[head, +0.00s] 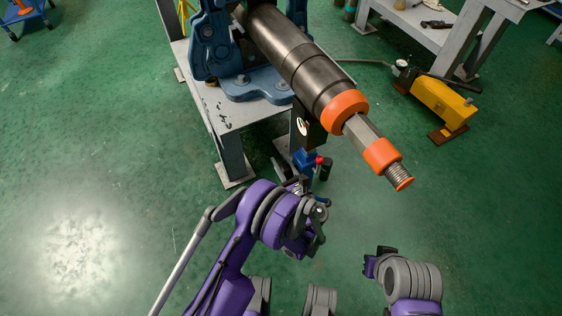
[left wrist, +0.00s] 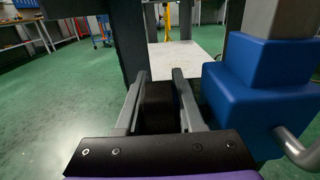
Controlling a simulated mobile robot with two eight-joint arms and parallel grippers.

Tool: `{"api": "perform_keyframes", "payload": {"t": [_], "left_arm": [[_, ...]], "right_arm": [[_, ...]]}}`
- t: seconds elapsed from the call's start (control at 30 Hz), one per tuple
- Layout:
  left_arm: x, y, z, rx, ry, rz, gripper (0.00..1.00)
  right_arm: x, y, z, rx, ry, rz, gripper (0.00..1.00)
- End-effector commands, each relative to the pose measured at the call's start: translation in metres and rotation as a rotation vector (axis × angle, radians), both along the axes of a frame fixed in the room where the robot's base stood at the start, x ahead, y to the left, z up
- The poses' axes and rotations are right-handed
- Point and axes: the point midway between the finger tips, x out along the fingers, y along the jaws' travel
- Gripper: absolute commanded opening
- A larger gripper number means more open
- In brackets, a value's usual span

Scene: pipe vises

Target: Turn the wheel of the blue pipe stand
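The blue pipe stand (head: 304,164) is partly visible in the head view, below the long pipe and beside the table. I cannot make out a full wheel. My left gripper (left wrist: 158,78) is open, its two fingers apart, beside the blue body. A dark upright shape lies beyond and between the fingers; contact is unclear. My right arm (head: 410,280) is low at the right; its fingers are not discernible.
A long dark pipe (head: 300,62) with orange collars juts over the stand. A blue vise (head: 212,45) holds it on a grey table (head: 225,115). A yellow pump (head: 440,102) is at right. Green floor is open at left and lower right.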

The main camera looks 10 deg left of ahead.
Motion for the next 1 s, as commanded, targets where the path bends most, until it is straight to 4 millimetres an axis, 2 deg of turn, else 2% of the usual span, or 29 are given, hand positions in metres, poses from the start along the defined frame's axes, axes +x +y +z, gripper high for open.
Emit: {"api": "perform_keyframes", "payload": {"t": [0.03,0.13,0.17,0.57,1.0], "left_arm": [[0.0,0.0,0.0,0.0,0.0,0.0,0.19],[0.0,0.0,0.0,0.0,0.0,0.0,0.01],[0.0,0.0,0.0,0.0,0.0,0.0,0.0],[-0.001,-0.001,-0.001,0.026,-0.038,0.0,0.0],[-0.007,-0.005,0.006,0.221,-0.304,0.0,0.0]], "right_arm": [[0.0,0.0,0.0,0.0,0.0,0.0,0.0],[0.0,0.0,0.0,0.0,0.0,0.0,0.0],[0.0,0.0,0.0,0.0,0.0,0.0,0.0],[0.001,0.0,-0.009,0.0,0.002,0.0,0.0],[0.007,0.0,-0.04,0.0,0.006,0.0,0.0]]}}
